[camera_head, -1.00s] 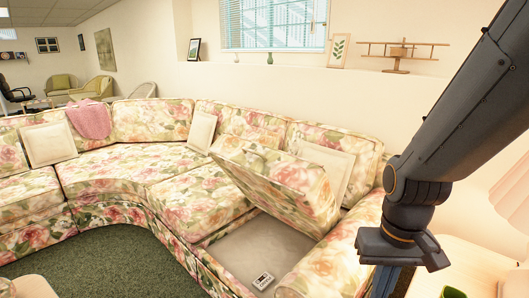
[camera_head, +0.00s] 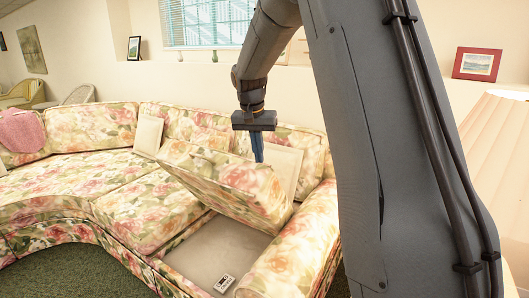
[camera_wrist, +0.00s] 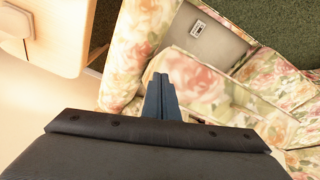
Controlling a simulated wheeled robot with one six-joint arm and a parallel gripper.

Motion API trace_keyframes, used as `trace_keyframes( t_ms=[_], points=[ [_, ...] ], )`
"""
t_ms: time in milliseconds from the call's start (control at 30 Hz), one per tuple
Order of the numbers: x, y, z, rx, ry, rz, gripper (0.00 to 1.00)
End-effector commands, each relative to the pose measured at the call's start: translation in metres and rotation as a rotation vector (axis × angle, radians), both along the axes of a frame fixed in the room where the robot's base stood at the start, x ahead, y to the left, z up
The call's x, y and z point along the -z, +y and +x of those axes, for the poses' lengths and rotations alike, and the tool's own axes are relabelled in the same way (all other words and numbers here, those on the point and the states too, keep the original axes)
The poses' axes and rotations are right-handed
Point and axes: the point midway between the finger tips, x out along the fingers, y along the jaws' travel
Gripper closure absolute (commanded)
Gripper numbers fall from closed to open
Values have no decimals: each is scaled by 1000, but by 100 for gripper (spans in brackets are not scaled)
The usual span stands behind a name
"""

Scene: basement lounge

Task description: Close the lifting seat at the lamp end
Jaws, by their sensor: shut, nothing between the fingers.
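The lifting seat (camera_head: 232,186) at the lamp end of the floral sofa is raised and tilted, its underside facing the open storage box (camera_head: 215,243). In the wrist view the floral seat (camera_wrist: 193,82) lies just beyond my fingertips. My gripper (camera_head: 258,156) is shut and empty, pointing down above or behind the raised seat's upper edge. I cannot tell whether it touches the seat. In the wrist view my gripper (camera_wrist: 158,82) shows its blue fingers together. The lamp (camera_head: 500,150) has a pleated shade at the right edge.
A small cassette-like item (camera_head: 223,283) lies in the storage box. The sofa arm (camera_head: 298,240) borders the box on the right. A cream pillow (camera_head: 284,166) leans behind the seat. A wooden table (camera_wrist: 50,32) shows at upper left in the wrist view.

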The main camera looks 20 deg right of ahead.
Motion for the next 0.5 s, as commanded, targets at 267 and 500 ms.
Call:
trace_keyframes(
  t_ms=[267, 500],
  points=[
    [-47, -52, 90, 259, -101, -46, 100],
    [-52, -67, 106, 324, -125, -56, 100]
  ],
)
